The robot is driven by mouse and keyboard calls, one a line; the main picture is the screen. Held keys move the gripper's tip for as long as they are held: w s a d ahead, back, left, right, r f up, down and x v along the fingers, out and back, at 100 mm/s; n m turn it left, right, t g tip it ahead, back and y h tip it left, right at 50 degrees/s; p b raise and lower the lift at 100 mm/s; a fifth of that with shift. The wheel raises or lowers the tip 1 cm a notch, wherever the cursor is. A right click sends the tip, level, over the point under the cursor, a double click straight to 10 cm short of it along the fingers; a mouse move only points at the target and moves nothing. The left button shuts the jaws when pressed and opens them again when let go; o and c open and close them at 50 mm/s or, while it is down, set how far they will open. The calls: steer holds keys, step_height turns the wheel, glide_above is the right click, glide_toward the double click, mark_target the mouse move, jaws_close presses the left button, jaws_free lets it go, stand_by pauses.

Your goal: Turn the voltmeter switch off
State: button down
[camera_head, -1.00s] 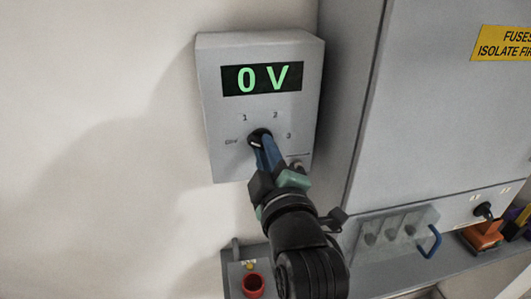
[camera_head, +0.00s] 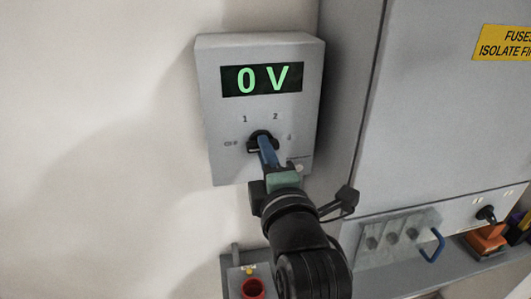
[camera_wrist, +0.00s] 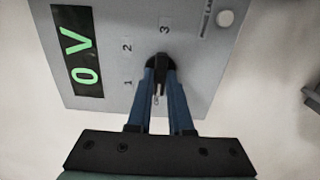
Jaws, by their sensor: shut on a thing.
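The voltmeter (camera_head: 215,110) is a grey box on the wall with a green "0 V" display. Its black rotary switch (camera_head: 257,140) sits below the display, among small labels that include 1 and 2. In the head view a pale mark shows at the left of the switch, toward the small label on the left. My gripper (camera_head: 264,148) reaches it from below. In the wrist view my gripper (camera_wrist: 160,80) has its blue fingers on either side of the black switch (camera_wrist: 158,62), shut on it. The fingers partly hide the switch, so its exact angle is hard to read.
A large grey cabinet (camera_head: 445,100) with a yellow fuse sign stands close at the right. Below are a red button (camera_head: 253,288), a clear cover (camera_head: 397,236) and a blue handle (camera_head: 432,244). The wall at the left is bare.

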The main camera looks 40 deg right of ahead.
stand_by(0.3)
steer(key=c, duration=0.8)
jaws_free()
steer(key=shift+p+v, duration=3.4)
steer(key=shift+v, duration=3.1)
steer(key=shift+d, duration=0.1)
